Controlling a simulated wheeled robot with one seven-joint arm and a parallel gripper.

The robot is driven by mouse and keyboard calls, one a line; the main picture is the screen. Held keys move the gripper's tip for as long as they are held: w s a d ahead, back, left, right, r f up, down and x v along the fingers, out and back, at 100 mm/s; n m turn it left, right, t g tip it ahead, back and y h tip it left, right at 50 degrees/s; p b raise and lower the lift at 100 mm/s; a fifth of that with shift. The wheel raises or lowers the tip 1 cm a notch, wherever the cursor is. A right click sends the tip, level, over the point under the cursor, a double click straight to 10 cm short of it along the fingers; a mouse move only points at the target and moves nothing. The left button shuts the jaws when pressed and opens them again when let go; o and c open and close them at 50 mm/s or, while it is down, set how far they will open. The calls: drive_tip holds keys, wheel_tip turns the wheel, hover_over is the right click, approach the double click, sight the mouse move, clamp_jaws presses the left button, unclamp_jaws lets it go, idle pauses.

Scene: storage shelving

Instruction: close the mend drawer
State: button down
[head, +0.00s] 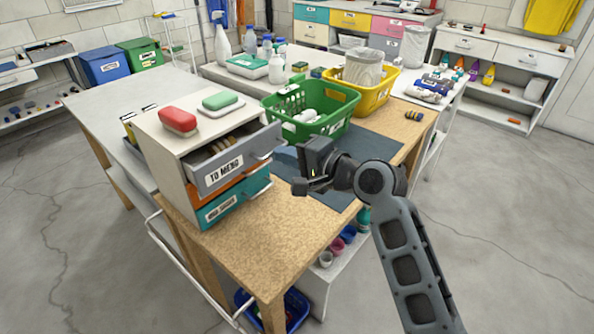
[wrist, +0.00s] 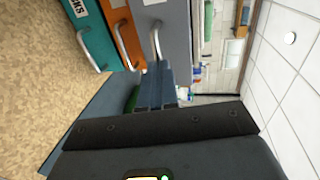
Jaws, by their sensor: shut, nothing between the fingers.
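The mend drawer (head: 232,163) is the grey top drawer of a small white cabinet (head: 165,150), with a "TO MEND" label on its front. It stands pulled out, and several items show inside it. Its grey front (wrist: 172,22) and bar handle (wrist: 155,42) also show in the wrist view, turned sideways. My gripper (head: 284,155) is to the right of the drawer front, pointing at it. Its blue-grey fingers (wrist: 157,72) are shut and empty, with tips close to the handle; whether they touch cannot be told.
Below are an orange drawer (head: 229,193) and a teal drawer (head: 234,205). A red brush-like item (head: 178,121) and a green one (head: 219,101) lie on top. A green basket (head: 318,104) stands behind my gripper. The front tabletop (head: 270,250) is clear.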

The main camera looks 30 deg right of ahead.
sight(263, 142)
drive_tip(key=x, duration=0.2)
drive_tip(key=r+x, duration=0.1)
drive_tip(key=x, duration=0.2)
drive_tip(key=shift+w+a, duration=0.15)
drive_tip(key=shift+w, duration=0.05)
drive_tip(key=shift+w+a+r, duration=0.15)
drive_tip(key=shift+w+r, duration=0.05)
